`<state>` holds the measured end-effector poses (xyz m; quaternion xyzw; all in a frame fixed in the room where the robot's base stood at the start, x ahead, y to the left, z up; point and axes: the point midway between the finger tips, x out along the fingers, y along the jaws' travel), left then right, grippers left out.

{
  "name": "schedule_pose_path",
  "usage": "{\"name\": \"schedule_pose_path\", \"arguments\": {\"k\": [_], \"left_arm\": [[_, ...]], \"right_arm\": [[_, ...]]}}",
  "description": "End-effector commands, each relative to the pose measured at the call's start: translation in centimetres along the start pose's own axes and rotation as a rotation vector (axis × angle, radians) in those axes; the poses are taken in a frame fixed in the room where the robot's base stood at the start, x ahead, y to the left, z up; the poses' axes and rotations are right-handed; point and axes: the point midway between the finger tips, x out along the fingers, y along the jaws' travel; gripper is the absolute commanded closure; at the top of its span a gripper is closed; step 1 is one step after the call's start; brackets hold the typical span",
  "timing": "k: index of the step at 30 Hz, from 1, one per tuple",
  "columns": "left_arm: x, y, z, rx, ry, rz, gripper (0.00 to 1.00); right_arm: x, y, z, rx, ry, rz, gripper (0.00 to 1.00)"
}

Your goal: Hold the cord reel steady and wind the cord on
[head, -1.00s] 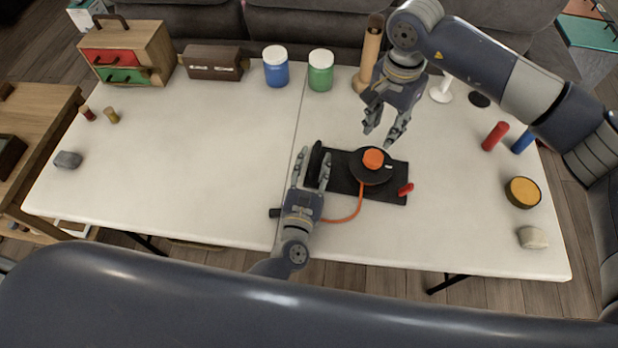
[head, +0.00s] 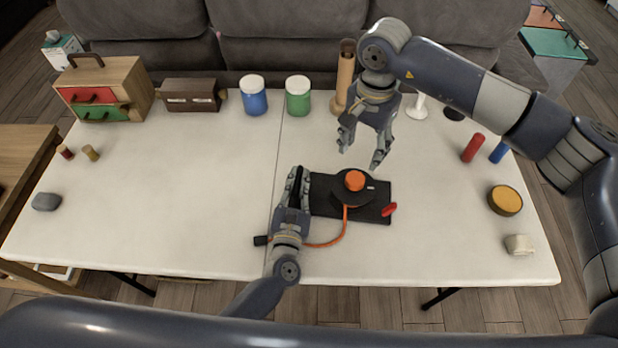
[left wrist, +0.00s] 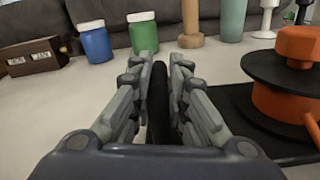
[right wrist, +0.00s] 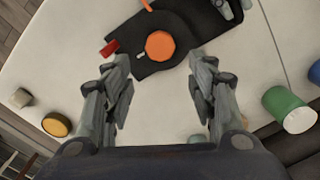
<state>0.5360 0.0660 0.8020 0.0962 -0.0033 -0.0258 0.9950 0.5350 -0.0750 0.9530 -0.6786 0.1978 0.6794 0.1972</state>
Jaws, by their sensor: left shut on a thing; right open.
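The cord reel (head: 352,192) is a black disc with an orange hub cap (head: 355,180), on a black base plate (head: 378,214). A red knob (head: 389,209) sits at the plate's right end. The orange cord (head: 327,243) curves from the reel to a black plug end (head: 261,240) at the front left. My left gripper (head: 298,174) is shut on the black upright grip (left wrist: 158,100) at the plate's left end; its fingers partly hide it. My right gripper (head: 360,158) is open and empty, just behind the reel and apart from it.
Blue (head: 253,98) and green (head: 298,98) jars, a brown box (head: 190,95) and a wooden drawer unit (head: 105,90) line the back. Red (head: 473,148) and blue (head: 499,152) cylinders and a yellow-topped tin (head: 505,200) stand right. The table's left middle is clear.

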Motion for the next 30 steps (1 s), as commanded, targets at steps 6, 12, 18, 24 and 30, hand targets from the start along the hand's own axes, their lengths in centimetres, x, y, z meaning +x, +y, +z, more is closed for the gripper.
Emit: {"name": "schedule_pose_path", "arguments": {"k": [6,12,18,24,30], "left_arm": [[-0.1,-0.1,-0.2,0.008,0.004,-0.004,1.0],[-0.1,-0.1,-0.3,0.009,0.004,-0.005,1.0],[-0.2,-0.1,-0.3,0.009,0.005,-0.006,1.0],[-0.2,-0.1,-0.3,0.01,0.006,-0.006,1.0],[-0.2,-0.1,-0.4,0.01,0.006,-0.007,1.0]], "right_arm": [[-1.8,-0.1,0.2,-0.164,0.001,-0.002,0.42],[0.0,0.0,0.3,-0.182,-0.002,0.002,0.42],[4.1,0.0,0.3,-0.18,-0.003,0.002,0.42],[7.7,0.0,0.3,-0.179,-0.001,0.001,0.42],[9.6,-0.1,0.2,-0.179,0.0,-0.001,0.42]]}}
